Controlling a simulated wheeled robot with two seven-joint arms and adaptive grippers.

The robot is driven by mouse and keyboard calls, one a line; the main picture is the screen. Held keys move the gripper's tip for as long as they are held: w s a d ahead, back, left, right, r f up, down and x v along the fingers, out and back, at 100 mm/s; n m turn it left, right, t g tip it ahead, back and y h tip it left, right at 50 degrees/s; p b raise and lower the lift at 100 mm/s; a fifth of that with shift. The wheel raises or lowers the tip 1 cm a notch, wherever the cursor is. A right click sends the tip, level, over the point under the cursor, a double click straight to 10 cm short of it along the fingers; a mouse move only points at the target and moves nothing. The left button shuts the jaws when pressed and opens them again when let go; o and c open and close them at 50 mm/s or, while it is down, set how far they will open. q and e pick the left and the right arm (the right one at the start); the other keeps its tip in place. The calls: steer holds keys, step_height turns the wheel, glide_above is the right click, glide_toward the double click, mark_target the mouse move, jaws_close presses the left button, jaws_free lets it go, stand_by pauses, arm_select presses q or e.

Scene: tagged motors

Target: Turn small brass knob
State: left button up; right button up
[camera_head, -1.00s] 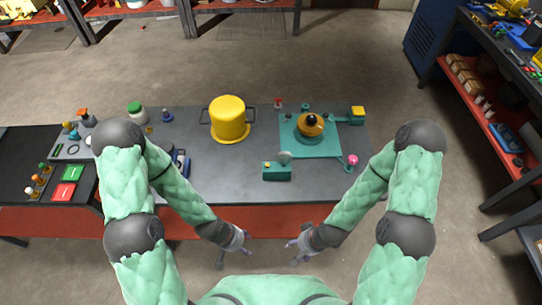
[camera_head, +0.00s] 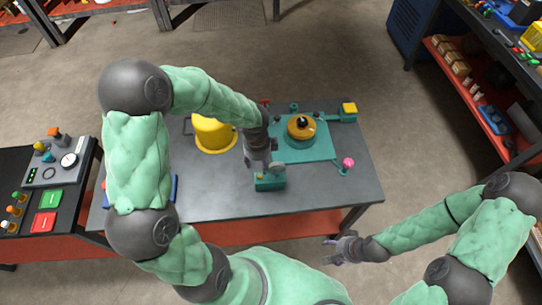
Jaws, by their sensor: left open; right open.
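A small teal box (camera_head: 268,183) stands on the grey table near its front edge. A tiny brass-yellow spot on its top may be the small brass knob, but it is too small to be sure. My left gripper (camera_head: 264,167) reaches over the table from the left and is right at the back of this box. It is open, and it hides part of the box's top. I cannot tell whether it touches the box. My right gripper (camera_head: 333,250) is open and empty, off the table's front edge at the right.
A teal plate (camera_head: 318,150) with a round brass-coloured motor (camera_head: 300,127) lies right of my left gripper. A pink knob (camera_head: 348,162) is at the right. A grey control panel (camera_head: 48,172) is at the far left.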

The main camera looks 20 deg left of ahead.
mark_target(260, 177)
arm_select(q)
steer(key=shift+f+b, duration=4.15)
steer(key=shift+f, duration=0.4)
jaws_close()
steer(key=m+p, duration=1.1)
steer(key=m, duration=0.1)
steer(key=shift+s+d+r+m+p, duration=0.1)
steer(key=shift+s+r+m+p, duration=0.1)
steer(key=shift+m+p, duration=0.15)
steer(key=shift+f+m+p, duration=0.1)
steer(key=shift+m+p, duration=0.6)
steer(key=shift+m, duration=0.15)
steer(key=shift+f+m, duration=0.15)
steer(key=shift+m, duration=0.15)
